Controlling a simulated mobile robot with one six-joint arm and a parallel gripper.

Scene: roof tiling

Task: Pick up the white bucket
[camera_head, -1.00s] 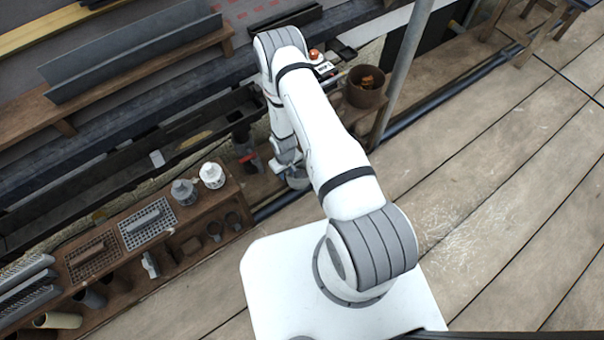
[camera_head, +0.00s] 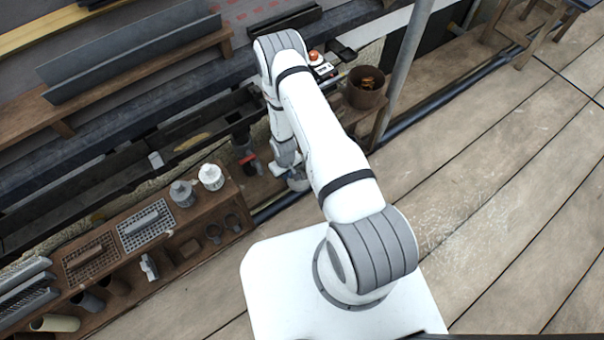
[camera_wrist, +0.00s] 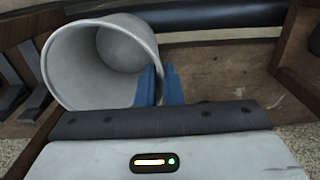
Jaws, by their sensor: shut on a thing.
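The white bucket (camera_wrist: 88,72) fills the upper left of the wrist view, its open mouth turned toward the camera. The blue fingers of my gripper (camera_wrist: 160,72) are shut on the right side of its rim, one finger inside the mouth and one outside. In the head view the bucket (camera_head: 298,182) shows only in part, low beside the shelf's end, under my gripper (camera_head: 284,172). My arm hides part of it there, and its underside is out of sight.
A dark pipe (camera_wrist: 220,17) runs behind the bucket, with brown boards at the right. A brown pot (camera_head: 364,97) and a grey pole (camera_head: 405,70) stand right of my arm. The plank floor at right is clear.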

